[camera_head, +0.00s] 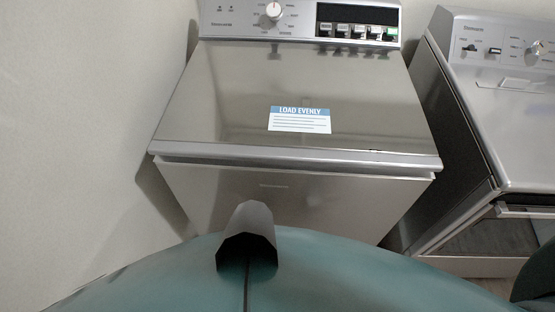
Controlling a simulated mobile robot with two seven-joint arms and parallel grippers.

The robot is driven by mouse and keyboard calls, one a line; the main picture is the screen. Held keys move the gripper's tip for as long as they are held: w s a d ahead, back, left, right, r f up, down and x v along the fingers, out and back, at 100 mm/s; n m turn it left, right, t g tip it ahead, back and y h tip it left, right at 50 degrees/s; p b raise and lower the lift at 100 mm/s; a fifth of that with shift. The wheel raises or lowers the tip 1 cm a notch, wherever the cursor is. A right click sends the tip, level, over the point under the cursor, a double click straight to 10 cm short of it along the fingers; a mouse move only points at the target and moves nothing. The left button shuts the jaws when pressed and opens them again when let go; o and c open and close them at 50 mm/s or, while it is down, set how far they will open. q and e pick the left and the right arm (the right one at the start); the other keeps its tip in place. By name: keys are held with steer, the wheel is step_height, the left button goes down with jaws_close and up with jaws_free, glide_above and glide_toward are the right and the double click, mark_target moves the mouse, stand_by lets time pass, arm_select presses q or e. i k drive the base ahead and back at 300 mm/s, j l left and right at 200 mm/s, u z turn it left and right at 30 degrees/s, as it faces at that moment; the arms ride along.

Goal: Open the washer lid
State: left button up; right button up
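The washer (280,195) stands straight ahead, with a brushed metal front. Its lid (230,95) is closed and lies flat on top, with a white and blue "LOAD EVENLY" label (300,120) on it. The lid's front edge (295,158) overhangs the front panel slightly, with a dark gap beneath it. Neither my left nor my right gripper shows in the head view. Only teal and grey parts of my own body show at the bottom, and they hide the washer's lower front.
A control panel (300,20) with a knob and buttons rises behind the lid. A second appliance (510,120) with a front handle stands to the right, across a narrow dark gap. A bare wall (80,120) is close on the left.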

mark_target(289, 103)
steer(key=l+u, duration=0.1)
steer(key=l, duration=0.3)
steer(key=k+l+u, duration=0.1)
steer(key=l, duration=0.3)
steer(key=k+l, duration=0.15)
steer(key=l, duration=0.25)
steer(key=k+l+u, duration=0.15)
steer(key=l, duration=0.25)
steer(key=i+l, duration=0.05)
